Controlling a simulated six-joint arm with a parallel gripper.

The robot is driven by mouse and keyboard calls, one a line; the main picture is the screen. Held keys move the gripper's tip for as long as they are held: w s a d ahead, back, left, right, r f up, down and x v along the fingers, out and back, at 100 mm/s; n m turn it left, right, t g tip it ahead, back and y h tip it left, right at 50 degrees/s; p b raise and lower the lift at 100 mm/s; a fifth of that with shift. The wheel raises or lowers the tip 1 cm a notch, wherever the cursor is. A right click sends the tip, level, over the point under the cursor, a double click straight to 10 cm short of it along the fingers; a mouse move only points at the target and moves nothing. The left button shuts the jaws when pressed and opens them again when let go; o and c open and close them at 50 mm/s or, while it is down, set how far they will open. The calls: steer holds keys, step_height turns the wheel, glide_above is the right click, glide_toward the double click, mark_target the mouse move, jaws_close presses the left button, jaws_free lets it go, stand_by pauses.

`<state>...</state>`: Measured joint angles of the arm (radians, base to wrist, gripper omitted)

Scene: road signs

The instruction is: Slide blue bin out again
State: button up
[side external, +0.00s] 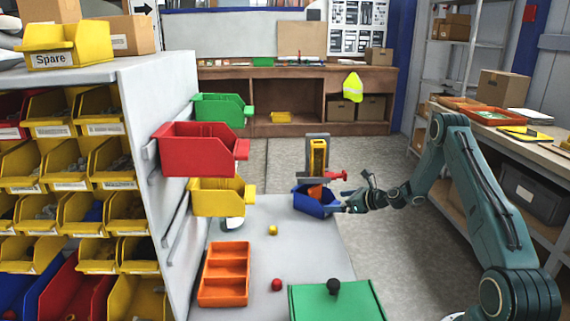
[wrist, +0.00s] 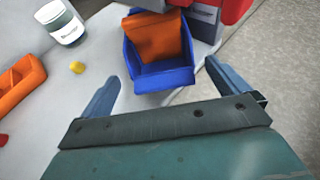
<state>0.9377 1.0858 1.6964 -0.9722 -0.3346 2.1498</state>
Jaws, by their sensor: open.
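The blue bin (side external: 311,204) stands at the far right edge of the grey tabletop, in front of a yellow and grey upright device (side external: 318,158) with a red handle. In the wrist view the blue bin (wrist: 166,81) lies ahead with its low front wall toward me. An orange block (wrist: 158,40) leans inside it. My gripper (wrist: 162,75) is open, its two blue-grey fingers spread wide to the left and right of the bin's front wall. In the side view my gripper (side external: 350,203) is just right of the bin.
An orange divided tray (side external: 226,273), a red ball (side external: 277,284) and a green box (side external: 335,301) sit nearer. Red, green and yellow bins hang on the panel at left.

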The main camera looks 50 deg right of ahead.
mark_target(316, 193)
steer(key=w, duration=0.8)
steer(key=shift+w+a, duration=0.25)
steer(key=shift+a, duration=0.1)
steer(key=shift+w+f, duration=0.25)
steer(key=shift+w, duration=0.2)
steer(key=c, duration=0.8)
